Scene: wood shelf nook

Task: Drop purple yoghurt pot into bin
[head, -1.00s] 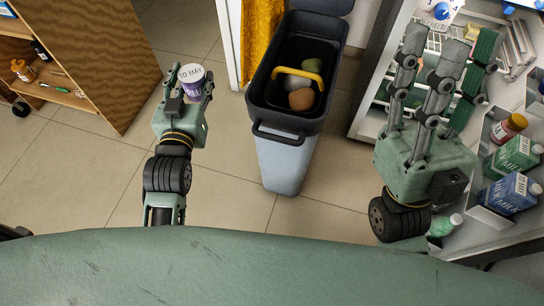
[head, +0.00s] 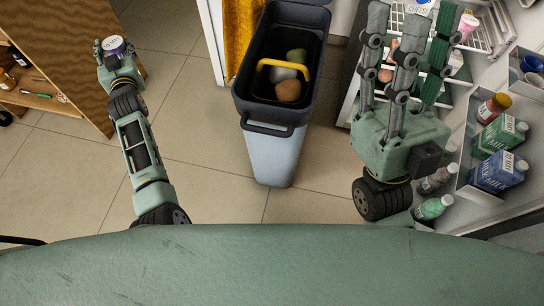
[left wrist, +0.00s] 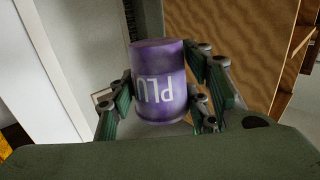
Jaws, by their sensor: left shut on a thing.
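My left gripper (head: 117,57) is shut on the purple yoghurt pot (head: 114,45), left of the bin and in front of the wooden shelf unit. In the left wrist view the pot (left wrist: 158,82) sits between the fingers (left wrist: 165,100), its "PLU" lettering upside down.
The wooden shelf unit (head: 79,50) is at the left, with small bottles. An open fridge is at the right; its door holds a red bottle (head: 491,110), a green carton (head: 503,135) and a blue milk carton (head: 497,172). A yellow cloth (head: 242,35) hangs behind the bin. Floor between shelf and bin is clear.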

